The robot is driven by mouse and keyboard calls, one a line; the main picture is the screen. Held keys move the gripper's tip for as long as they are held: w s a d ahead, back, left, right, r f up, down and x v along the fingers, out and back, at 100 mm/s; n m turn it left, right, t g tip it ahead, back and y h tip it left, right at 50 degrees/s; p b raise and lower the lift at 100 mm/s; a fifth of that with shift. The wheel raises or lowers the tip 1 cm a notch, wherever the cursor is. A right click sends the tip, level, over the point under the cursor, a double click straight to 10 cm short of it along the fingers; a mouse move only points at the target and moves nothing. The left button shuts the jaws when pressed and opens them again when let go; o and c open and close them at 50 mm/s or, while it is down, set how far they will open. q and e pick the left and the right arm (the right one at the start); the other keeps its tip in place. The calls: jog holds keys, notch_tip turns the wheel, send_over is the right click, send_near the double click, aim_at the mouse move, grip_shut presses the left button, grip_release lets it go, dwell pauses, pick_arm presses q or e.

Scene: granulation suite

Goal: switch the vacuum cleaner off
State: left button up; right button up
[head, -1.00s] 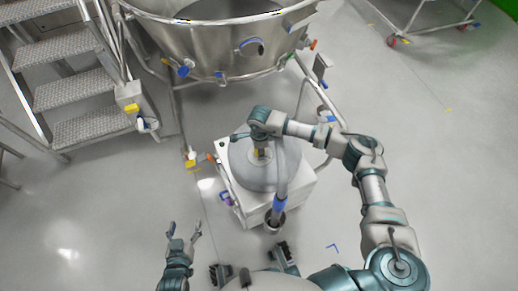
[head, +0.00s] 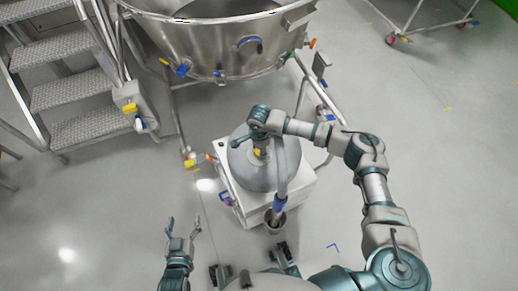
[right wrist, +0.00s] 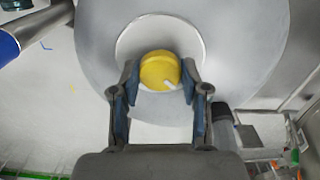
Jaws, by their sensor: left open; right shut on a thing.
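The vacuum cleaner (head: 290,195) stands on the floor in the middle of the head view, a white box with a grey domed top and a hose with a blue collar. Its yellow round knob (right wrist: 160,70) sits on a pale disc and carries a white mark pointing to the lower right in the right wrist view. My right gripper (right wrist: 160,82) is over the dome, its two blue-padded fingers shut on the knob's sides. In the head view the wrist hides most of the knob. My left gripper (head: 184,222) is open and empty, left of the cleaner.
A large steel vessel (head: 215,45) on legs stands behind the cleaner. Metal steps (head: 75,90) are at the left, and a wheeled frame (head: 425,25) is at the back right. The floor at the lower left and right is clear.

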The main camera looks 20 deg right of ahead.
jog(key=o, duration=1.1)
jog(key=shift+w+d+f, duration=0.1)
jog(key=shift+o, duration=0.2)
jog(key=shift+r, duration=0.25)
notch_tip(320, 180, up, 11)
jog(key=shift+r, duration=0.2)
